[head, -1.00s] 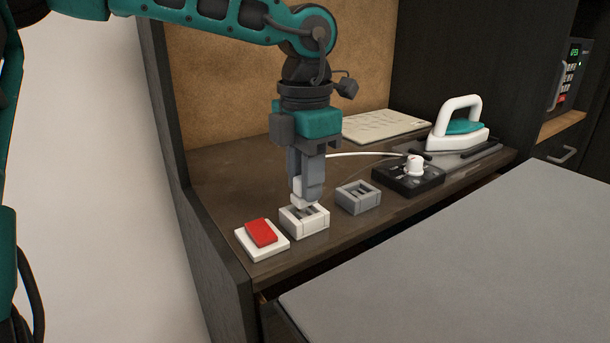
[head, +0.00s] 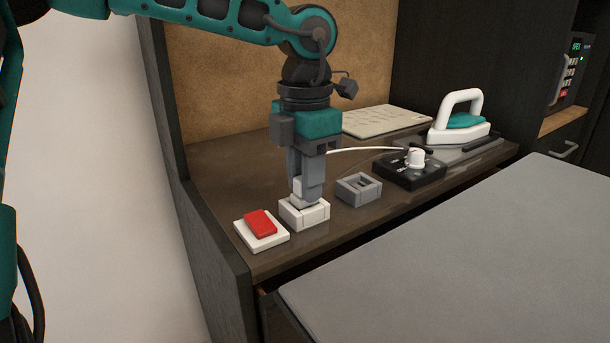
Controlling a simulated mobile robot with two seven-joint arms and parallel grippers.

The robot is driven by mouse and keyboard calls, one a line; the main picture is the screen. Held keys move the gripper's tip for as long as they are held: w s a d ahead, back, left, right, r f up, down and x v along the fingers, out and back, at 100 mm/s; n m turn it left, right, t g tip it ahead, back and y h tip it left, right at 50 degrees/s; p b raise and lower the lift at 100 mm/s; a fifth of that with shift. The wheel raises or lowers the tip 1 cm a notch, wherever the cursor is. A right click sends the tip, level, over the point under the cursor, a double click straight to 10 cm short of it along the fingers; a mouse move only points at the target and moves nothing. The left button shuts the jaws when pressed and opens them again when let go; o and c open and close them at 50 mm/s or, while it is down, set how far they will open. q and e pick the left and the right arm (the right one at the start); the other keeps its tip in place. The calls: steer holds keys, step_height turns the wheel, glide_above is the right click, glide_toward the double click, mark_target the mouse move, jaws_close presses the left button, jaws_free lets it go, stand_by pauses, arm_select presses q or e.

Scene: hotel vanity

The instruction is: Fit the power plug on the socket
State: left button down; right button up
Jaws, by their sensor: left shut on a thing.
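My left gripper (head: 308,190) points straight down and is shut on the white power plug (head: 300,196). The fingers hide much of the plug. The plug is at the top of the white socket (head: 305,217), over its opening. I cannot tell how deep it sits. A white cable (head: 362,149) runs from behind the gripper towards the black box on the right. A grey socket (head: 358,188) with an open recess stands to the right of the white one. My right gripper is not in view.
A red switch (head: 261,223) on a white base is close left of the white socket. A black box (head: 409,173) with a white knob, a clothes iron (head: 459,122) and a pale flat panel (head: 384,121) stand farther right and back. A dark side wall (head: 207,246) bounds the left.

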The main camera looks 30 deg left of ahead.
arm_select(q)
steer(key=shift+f+b, duration=0.4)
steer(key=shift+f, duration=0.15)
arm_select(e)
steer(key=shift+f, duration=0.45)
arm_select(q)
steer(key=c, duration=0.8)
jaws_free()
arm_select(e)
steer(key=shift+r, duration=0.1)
arm_select(q)
steer(key=shift+r+p, duration=0.4)
steer(key=shift+r, duration=0.45)
step_height(320, 180, up, 11)
steer(key=p, duration=0.3)
steer(key=shift+r, duration=0.15)
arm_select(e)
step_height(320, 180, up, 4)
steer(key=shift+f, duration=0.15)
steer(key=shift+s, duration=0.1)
